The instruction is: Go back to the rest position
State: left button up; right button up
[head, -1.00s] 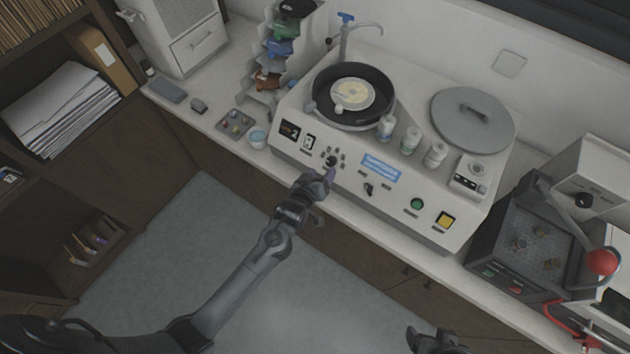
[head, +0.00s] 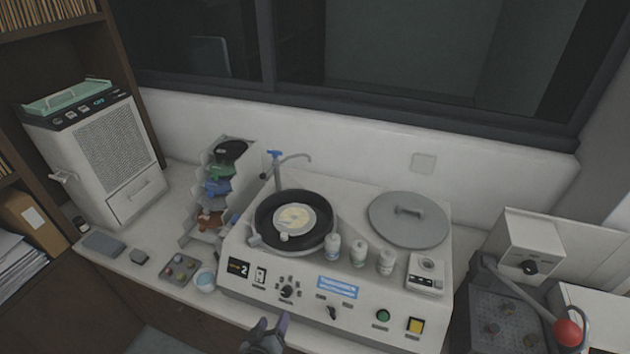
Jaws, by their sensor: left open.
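My left gripper (head: 267,334) is at the bottom edge of the head view, just in front of the white polishing machine (head: 310,285). Its two fingers stand apart, with nothing seen between them. The rest of the left arm is below the picture. My right gripper is out of view.
A round basin with a disc (head: 293,218), several white bottles (head: 359,253) and a grey lid (head: 408,219) are on the machine. A press with a red-knobbed lever (head: 567,332) stands at the right. A small bowl (head: 205,281) and a tray (head: 180,268) are on the counter at left.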

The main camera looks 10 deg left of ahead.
pick_arm(q)
jog(key=s+a+r+m+g+p, duration=0.1)
jog(key=s+r+m+g+p, duration=0.3)
jog(key=s+r, duration=0.3)
jog(key=s+a+r+m+g+p, duration=0.2)
jog(key=s+r+m+g+p, duration=0.2)
jog(key=s, duration=1.4)
notch_tip(320, 180, up, 3)
jog(key=shift+a+r+g+p, duration=0.25)
jog(key=shift+g+p, duration=0.25)
jog(key=shift+g, duration=0.2)
jog(key=shift+s, duration=0.1)
